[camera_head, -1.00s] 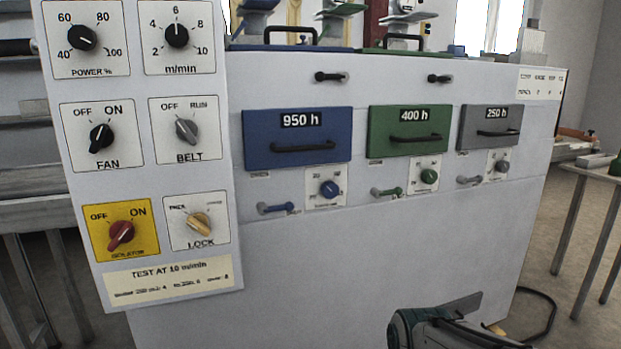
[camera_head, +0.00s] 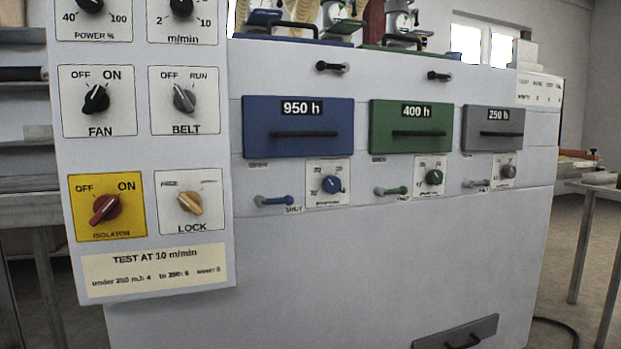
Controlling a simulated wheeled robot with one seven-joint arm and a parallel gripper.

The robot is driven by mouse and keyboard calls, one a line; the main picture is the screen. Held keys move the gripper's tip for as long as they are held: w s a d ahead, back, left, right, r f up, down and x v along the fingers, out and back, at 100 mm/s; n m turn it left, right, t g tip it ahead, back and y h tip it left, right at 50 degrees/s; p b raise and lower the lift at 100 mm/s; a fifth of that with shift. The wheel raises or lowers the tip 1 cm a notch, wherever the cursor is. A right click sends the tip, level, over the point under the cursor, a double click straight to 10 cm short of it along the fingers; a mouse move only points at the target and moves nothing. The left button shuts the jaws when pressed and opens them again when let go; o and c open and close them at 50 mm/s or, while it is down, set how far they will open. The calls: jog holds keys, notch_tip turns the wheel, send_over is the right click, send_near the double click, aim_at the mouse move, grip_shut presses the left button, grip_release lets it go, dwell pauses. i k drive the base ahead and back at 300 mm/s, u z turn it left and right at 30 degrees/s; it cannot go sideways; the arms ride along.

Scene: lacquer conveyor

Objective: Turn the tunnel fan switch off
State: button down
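The fan switch (camera_head: 97,98) is a black knob on a white plate marked FAN, at the upper left of the control panel (camera_head: 215,275). OFF is printed at the plate's upper left and ON at its upper right. The knob's bar slants from lower left to upper right, with its upper end towards ON. Nothing covers the switch. My gripper is not in view.
The belt switch (camera_head: 184,98) is right of the fan switch. The red isolator knob (camera_head: 105,208) and yellow lock knob (camera_head: 190,203) are below. Blue (camera_head: 265,140), green (camera_head: 385,140) and grey (camera_head: 480,143) drawers lie to the right. The space before the panel looks clear.

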aim_at(96, 100)
jog(key=u, duration=1.4)
